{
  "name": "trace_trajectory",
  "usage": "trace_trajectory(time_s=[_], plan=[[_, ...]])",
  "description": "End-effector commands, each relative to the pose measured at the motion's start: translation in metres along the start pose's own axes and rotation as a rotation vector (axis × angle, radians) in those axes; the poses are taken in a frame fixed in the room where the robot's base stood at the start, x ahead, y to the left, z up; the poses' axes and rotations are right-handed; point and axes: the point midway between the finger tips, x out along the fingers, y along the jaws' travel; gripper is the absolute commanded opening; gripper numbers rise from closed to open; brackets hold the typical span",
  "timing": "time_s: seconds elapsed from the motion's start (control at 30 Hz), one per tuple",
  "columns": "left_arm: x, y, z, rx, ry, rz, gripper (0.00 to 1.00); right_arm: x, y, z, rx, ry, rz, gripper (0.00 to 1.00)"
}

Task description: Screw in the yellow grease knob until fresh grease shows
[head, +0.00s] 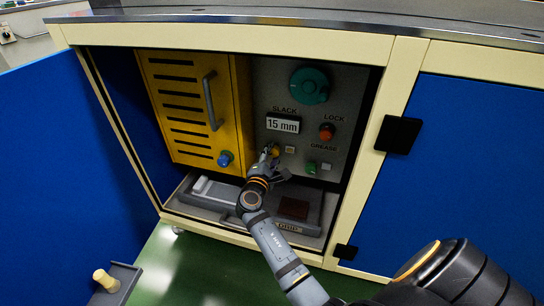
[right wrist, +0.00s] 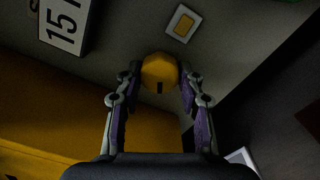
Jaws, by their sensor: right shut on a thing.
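The yellow grease knob (head: 275,150) sits on the grey panel inside the open cabinet. In the right wrist view the knob (right wrist: 160,71) is faceted, with a dark mark on its lower face. My right gripper (head: 272,156) reaches in from below and is shut on the knob, one finger on each side of it. Beside the knob is a small white-framed window (right wrist: 182,22) with a yellow-orange fill; it also shows in the head view (head: 290,150). The GREASE label (head: 323,148) is to its right. My left gripper is out of view.
The panel carries a teal dial (head: 310,85), a display reading 15 mm (head: 283,125), a red LOCK knob (head: 327,131) and a green button (head: 311,168). A yellow louvred door (head: 185,107) with a grey handle stands close to the left. A grey tray (head: 220,203) lies below.

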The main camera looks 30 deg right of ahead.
Motion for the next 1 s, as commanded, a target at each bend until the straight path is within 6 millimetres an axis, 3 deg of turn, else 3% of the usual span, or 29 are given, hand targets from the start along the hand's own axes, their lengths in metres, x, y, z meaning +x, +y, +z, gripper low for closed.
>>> trace_trajectory(time_s=[0.63,0.67,0.7,0.8,1.0], plan=[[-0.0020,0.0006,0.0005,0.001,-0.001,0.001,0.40,-0.0002,-0.0009,-0.0001,0.049,0.000,-0.003,0.07],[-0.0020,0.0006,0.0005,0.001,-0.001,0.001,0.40,-0.0002,-0.0009,-0.0001,0.048,0.000,-0.003,0.42],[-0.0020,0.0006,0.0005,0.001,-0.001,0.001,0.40,-0.0003,-0.0009,-0.0001,0.048,0.000,-0.003,0.48],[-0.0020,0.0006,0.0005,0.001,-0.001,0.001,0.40,-0.0002,-0.0008,-0.0001,0.048,0.000,-0.002,0.61],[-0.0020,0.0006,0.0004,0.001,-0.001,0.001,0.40,-0.0001,-0.0004,-0.0001,0.048,0.000,-0.001,0.61]])
